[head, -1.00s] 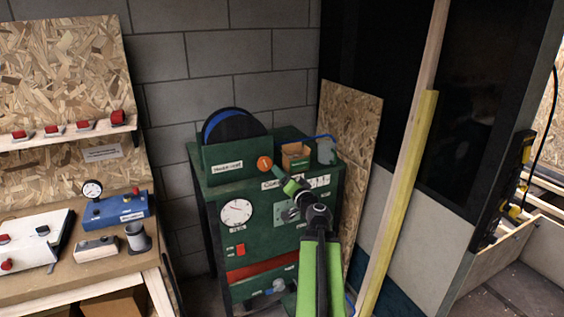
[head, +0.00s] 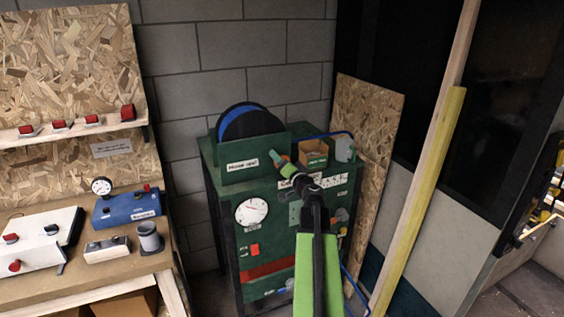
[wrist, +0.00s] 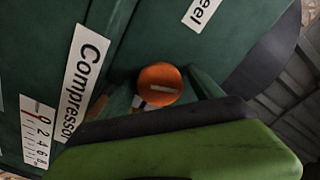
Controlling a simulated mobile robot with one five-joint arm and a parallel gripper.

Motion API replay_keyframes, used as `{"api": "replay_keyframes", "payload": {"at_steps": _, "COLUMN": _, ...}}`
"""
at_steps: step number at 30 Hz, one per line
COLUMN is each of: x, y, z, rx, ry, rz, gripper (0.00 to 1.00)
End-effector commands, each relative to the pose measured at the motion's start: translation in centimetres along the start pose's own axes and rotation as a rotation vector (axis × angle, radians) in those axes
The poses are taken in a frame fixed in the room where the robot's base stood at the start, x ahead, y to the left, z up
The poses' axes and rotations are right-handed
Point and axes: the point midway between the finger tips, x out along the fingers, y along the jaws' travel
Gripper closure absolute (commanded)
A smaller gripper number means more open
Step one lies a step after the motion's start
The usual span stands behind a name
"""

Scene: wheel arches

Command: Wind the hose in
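The hose reel (head: 250,122), a black disc with blue hose on it, stands behind a green panel labelled "Hose reel" on the green compressor cabinet (head: 262,195). Blue hose (head: 325,135) runs right across the cabinet top, and more shows low at its right side. An orange round knob with a pale bar (wrist: 160,84) is on the cabinet near the reel panel. My gripper (head: 281,160) is at this knob, hiding most of it in the head view. In the wrist view its green fingers (wrist: 160,90) stand apart on either side of the knob; contact is unclear.
A small cardboard box (head: 313,152) and a grey cup (head: 344,149) stand on the cabinet top right of my gripper. A workbench (head: 80,260) with devices is at the left. A leaning chipboard (head: 368,120) and a yellow plank (head: 425,180) are at the right.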

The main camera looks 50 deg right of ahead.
Motion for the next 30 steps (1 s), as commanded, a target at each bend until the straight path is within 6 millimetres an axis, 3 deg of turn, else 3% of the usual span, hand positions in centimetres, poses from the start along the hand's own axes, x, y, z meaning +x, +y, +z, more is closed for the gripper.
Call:
{"api": "replay_keyframes", "payload": {"at_steps": 2, "x": 0.01, "y": -0.02, "z": 0.02, "rx": 0.000, "ry": 0.000, "rz": 0.000, "gripper": 0.34}}
{"api": "replay_keyframes", "payload": {"at_steps": 14, "x": 0.00, "y": -0.02, "z": 0.04, "rx": 0.000, "ry": 0.000, "rz": 0.000, "gripper": 0.87}}
{"api": "replay_keyframes", "payload": {"at_steps": 17, "x": -0.02, "y": -0.01, "z": 0.04, "rx": 0.016, "ry": 0.000, "rz": 0.000, "gripper": 0.87}}
{"api": "replay_keyframes", "payload": {"at_steps": 25, "x": -0.05, "y": 0.07, "z": 0.07, "rx": 0.287, "ry": 0.000, "rz": 0.001, "gripper": 0.87}}
{"api": "replay_keyframes", "payload": {"at_steps": 30, "x": -0.07, "y": 0.09, "z": 0.07, "rx": 0.338, "ry": 0.000, "rz": 0.001, "gripper": 0.87}}
